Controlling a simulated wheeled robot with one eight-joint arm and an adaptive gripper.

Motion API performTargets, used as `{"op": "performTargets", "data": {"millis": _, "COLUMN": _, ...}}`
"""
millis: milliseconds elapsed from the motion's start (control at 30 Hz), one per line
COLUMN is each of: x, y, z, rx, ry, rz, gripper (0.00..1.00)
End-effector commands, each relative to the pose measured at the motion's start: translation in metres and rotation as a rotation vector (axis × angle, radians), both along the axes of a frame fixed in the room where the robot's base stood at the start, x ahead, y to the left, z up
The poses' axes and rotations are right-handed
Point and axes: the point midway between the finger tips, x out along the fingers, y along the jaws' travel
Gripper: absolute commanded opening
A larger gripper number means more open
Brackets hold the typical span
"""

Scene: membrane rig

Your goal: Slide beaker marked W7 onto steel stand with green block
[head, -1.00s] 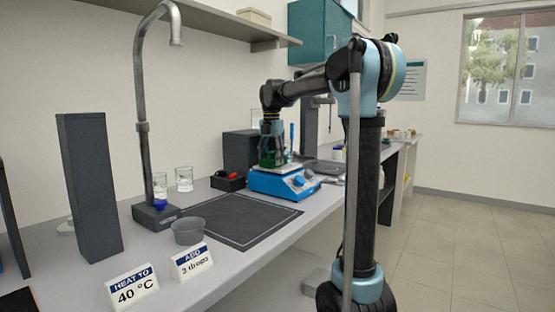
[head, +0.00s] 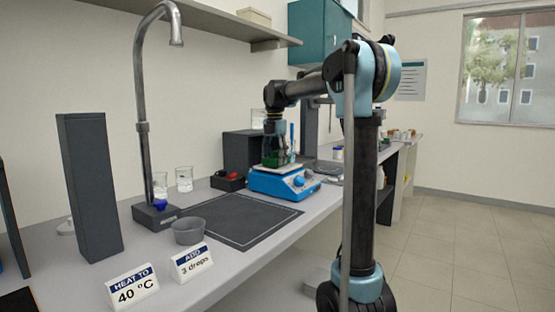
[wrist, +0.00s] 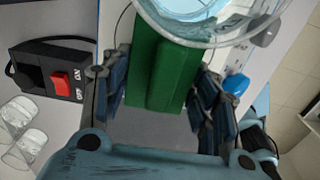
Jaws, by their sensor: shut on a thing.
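My gripper (wrist: 162,95) is shut on a green block (wrist: 160,65), with a finger on either side of it. In the head view the gripper (head: 274,146) and the green block (head: 270,159) are over the blue hotplate (head: 284,183). A glass beaker (wrist: 205,38) with pale blue contents is at the top of the wrist view, just beyond the block. I cannot tell whether block and beaker touch. No W7 mark is readable. I cannot make out the steel stand for certain.
A black box with a red switch (wrist: 61,80) is left of the gripper. Two glass beakers (wrist: 18,112) stand near it, also in the head view (head: 184,179). A dark mat (head: 235,218) lies clear in front. A dark upright column (head: 310,125) stands behind the hotplate.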

Motion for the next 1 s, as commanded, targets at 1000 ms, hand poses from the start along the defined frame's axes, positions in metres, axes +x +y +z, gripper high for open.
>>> {"op": "performTargets", "data": {"millis": 1000, "x": 0.019, "y": -0.015, "z": 0.0, "rx": 0.0, "ry": 0.0, "rz": -0.001, "gripper": 0.25}}
